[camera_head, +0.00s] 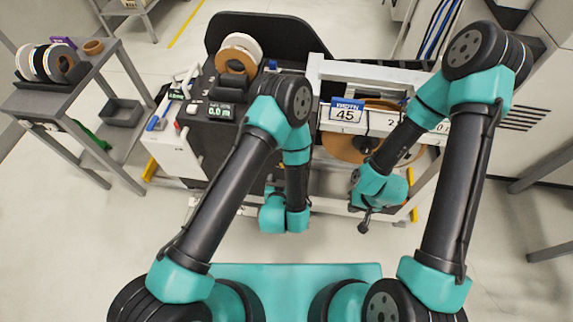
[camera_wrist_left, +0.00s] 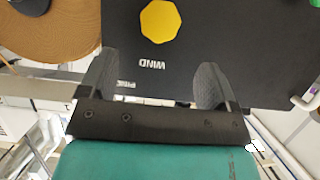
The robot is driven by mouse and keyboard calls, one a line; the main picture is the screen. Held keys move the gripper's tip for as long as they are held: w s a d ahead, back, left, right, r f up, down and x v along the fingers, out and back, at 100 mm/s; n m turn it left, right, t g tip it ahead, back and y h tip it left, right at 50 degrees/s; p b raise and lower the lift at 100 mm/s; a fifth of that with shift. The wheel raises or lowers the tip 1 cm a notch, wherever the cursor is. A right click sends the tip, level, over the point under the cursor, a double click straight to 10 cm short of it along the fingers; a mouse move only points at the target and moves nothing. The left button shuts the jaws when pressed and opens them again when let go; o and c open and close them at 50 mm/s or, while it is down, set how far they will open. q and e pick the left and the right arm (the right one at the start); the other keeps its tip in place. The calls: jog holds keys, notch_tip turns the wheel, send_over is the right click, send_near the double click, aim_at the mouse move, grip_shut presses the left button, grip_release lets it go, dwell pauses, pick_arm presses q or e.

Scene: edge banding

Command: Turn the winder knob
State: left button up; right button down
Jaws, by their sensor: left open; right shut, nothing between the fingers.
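The winder knob (camera_wrist_left: 160,20) is a yellow, many-sided knob on a black panel (camera_wrist_left: 245,50) in the left wrist view. White lettering reading WIND is printed beside it. My left gripper (camera_wrist_left: 153,82) is open, with its two dark fingers apart and nothing between them. The knob lies beyond the fingertips, apart from them. In the head view I cannot make out the knob, and my left arm covers part of the machine. My right gripper (camera_head: 364,226) is shut and empty, hanging low in front of the machine's right part.
A brown roll (camera_wrist_left: 45,25) is at the upper left of the wrist view. In the head view, reels (camera_head: 237,55) stand on the machine beside a display (camera_head: 219,113). A grey side table (camera_head: 62,98) stands left.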

pick_arm(q)
jog(key=x, duration=1)
jog(key=shift+w, duration=0.15)
jog(key=c, duration=0.9)
